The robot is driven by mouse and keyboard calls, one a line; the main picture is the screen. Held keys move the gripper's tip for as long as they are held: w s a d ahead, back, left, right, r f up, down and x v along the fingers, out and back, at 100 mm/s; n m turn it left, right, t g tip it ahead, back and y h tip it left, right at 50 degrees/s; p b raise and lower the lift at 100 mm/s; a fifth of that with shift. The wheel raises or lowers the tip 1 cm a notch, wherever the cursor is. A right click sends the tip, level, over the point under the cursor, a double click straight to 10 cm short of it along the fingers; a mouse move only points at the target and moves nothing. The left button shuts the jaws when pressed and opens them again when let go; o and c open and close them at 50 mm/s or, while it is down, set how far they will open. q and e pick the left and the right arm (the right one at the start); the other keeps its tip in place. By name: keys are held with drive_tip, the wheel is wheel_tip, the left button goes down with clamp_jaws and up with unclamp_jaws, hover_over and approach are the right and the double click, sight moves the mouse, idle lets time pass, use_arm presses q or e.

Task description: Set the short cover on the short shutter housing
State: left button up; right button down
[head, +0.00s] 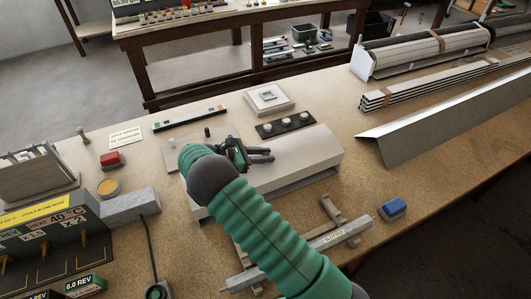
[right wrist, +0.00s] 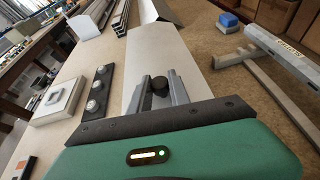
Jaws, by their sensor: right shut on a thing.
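The short cover (head: 305,152) is a pale, bent panel in the middle of the bench. Its top is broad and smooth, and its front edge folds down. My right gripper (head: 262,155) is over its top, shut on the cover's dark round knob (right wrist: 160,86), which shows between the fingers in the right wrist view. The cover's top (right wrist: 160,45) stretches away beyond the fingers there. My green right arm hides the cover's left part. I cannot tell whether the short shutter housing is beneath the cover. My left gripper is not in view.
A black strip with several pale knobs (head: 285,124) and a white square block (head: 268,99) lie behind the cover. A grey bar on a stand (head: 335,238) and a blue block (head: 393,208) are in front. A long angled metal profile (head: 460,128) lies right.

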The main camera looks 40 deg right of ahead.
drive_tip(key=shift+a, duration=0.2)
drive_tip(key=shift+d+f, duration=0.15)
drive_tip(key=shift+d, duration=0.05)
drive_tip(key=shift+a+f, duration=0.1)
drive_tip(key=shift+f, duration=0.25)
drive_tip(key=c, duration=1.1)
unclamp_jaws()
drive_tip(key=shift+f, duration=0.1)
drive_tip(key=shift+c, duration=0.2)
drive_tip(key=b+v, duration=0.3)
drive_tip(key=v, duration=1.3)
drive_tip(key=shift+w+a, duration=0.1)
drive_tip(key=shift+a, duration=0.05)
drive_tip(key=shift+w+a, duration=0.1)
drive_tip(key=shift+a, duration=0.2)
